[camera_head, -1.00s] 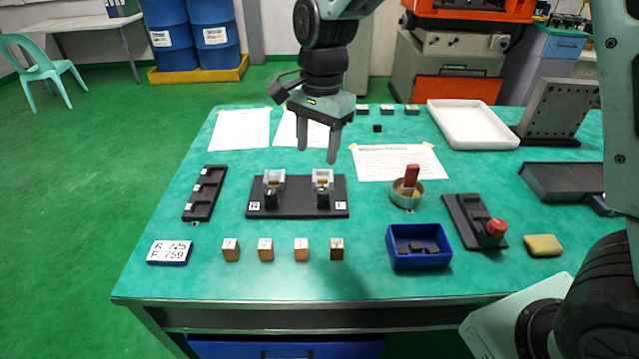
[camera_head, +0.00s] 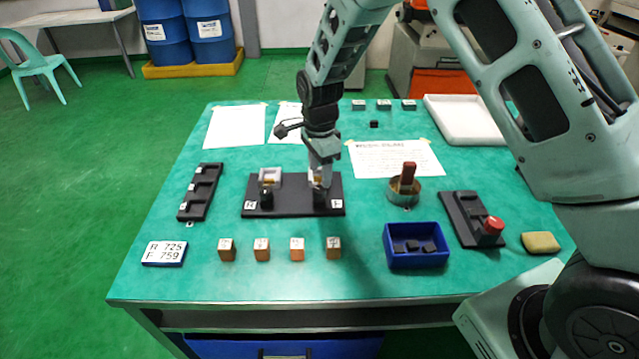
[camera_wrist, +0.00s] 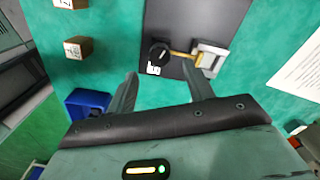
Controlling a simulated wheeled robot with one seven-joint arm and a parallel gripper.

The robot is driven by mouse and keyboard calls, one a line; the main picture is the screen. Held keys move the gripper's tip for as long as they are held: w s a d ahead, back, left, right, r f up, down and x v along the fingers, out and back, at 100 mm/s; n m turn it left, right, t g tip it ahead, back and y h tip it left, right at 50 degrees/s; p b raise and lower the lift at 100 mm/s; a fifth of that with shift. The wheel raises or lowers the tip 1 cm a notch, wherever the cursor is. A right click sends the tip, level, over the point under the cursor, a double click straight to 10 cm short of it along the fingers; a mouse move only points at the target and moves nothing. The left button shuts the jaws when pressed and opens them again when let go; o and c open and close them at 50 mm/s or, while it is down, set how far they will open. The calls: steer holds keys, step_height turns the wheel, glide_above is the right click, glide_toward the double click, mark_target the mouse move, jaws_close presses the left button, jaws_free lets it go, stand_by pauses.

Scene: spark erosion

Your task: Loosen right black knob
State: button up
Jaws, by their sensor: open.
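Several brown blocks (camera_head: 262,249) line the front of the teal table. A blue bin (camera_head: 416,245) with dark pieces and a round tin (camera_head: 404,188) with a red-handled item stand to the right. A black rack (camera_head: 199,193) lies at left.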

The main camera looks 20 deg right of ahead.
mark_target(320, 189)
step_height(320, 189, down, 6)
steer(key=shift+r+p, duration=0.15)
steer(key=shift+p, duration=0.15)
steer(key=c, duration=1)
